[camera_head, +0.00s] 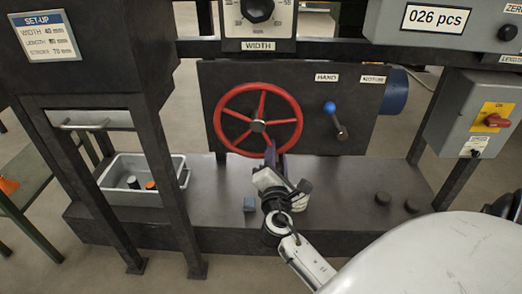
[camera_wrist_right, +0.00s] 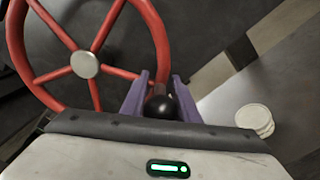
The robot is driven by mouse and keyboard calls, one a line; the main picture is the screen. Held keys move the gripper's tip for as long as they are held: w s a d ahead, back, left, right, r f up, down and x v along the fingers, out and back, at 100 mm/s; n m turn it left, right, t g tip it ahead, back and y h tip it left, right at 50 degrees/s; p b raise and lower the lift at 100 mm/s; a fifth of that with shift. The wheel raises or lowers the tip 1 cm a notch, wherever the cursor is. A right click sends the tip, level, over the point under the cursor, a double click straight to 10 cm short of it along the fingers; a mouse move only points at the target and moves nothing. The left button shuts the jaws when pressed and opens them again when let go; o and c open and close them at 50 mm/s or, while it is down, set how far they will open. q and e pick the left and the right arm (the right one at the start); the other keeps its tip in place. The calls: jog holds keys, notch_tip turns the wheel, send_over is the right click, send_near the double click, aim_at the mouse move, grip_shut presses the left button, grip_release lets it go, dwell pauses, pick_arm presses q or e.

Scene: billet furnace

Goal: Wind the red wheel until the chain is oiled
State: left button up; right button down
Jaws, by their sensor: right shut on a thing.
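The red wheel (camera_head: 258,126) with a grey hub and several spokes stands upright on the dark machine's front panel, under the WIDTH dial. Its hub and rim also show in the right wrist view (camera_wrist_right: 85,64). My right gripper (camera_head: 270,152) is at the bottom of the wheel's rim, slightly right of the hub. In the right wrist view its purple fingers (camera_wrist_right: 158,90) stand on both sides of a round black knob (camera_wrist_right: 160,106) beside the rim, and are shut on it. No chain can be made out. My left gripper is not in view.
A blue-tipped lever (camera_head: 335,118) with HAND and MOTOR-side labels is right of the wheel. A switch box (camera_head: 468,112) stands farther right.

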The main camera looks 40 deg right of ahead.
jog(key=shift+a+f, duration=0.2)
jog(key=shift+f, duration=0.1)
jog(key=shift+w, duration=0.1)
jog(key=shift+a, duration=0.1)
jog(key=c, duration=1.4)
grip_release()
jog(key=shift+r, duration=0.1)
